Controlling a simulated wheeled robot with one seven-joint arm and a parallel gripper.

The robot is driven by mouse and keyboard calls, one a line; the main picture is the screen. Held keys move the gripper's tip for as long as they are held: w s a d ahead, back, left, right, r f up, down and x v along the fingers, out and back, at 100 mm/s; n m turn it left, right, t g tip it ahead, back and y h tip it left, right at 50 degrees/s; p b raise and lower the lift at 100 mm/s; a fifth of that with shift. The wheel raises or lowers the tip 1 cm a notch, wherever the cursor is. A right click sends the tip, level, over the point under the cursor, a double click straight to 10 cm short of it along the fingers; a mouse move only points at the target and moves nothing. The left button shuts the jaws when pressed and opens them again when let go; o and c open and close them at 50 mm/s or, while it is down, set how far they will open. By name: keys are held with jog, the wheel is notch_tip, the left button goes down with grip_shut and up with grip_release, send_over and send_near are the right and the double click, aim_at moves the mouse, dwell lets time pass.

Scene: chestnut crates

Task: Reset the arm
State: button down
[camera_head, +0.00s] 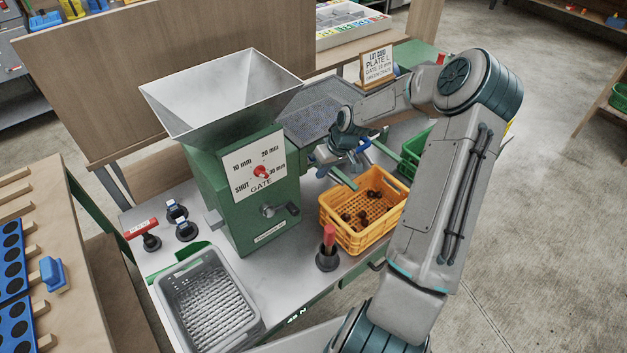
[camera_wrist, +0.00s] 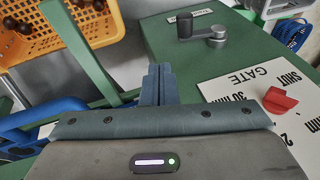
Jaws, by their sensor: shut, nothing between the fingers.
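My gripper (camera_head: 314,158) is beside the right side of the green machine (camera_head: 235,220), above and behind the orange crate. In the wrist view its two fingers (camera_wrist: 158,84) are together with nothing between them. My arm is bent, reaching from the lower right up and over to the machine. Contact between the fingers and the machine cannot be told.
A metal hopper (camera_head: 215,95) tops the machine. Its front has a gate plate with a red knob (camera_head: 261,172) and a crank (camera_head: 282,209). The orange crate (camera_head: 340,233) holds several chestnuts. A grey crate (camera_head: 172,300) and a red-handled tool (camera_head: 328,250) stand in front.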

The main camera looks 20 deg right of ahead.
jog(key=s+a+r+h, duration=0.2)
jog(key=s+a+r, duration=0.2)
jog(key=s+r, duration=0.3)
jog(key=s+a+r+h, duration=0.3)
jog(key=s+r, duration=0.3)
jog(key=r, duration=0.3)
jog(key=s+a+r+m, duration=0.1)
jog(key=s+a+r, duration=0.1)
jog(key=s+r, duration=0.2)
jog(key=s+a+r+m+t+y, duration=0.1)
jog(key=s+a+r, duration=0.2)
jog(key=s, duration=0.8)
jog(key=shift+r, duration=0.6)
dwell(1.0)
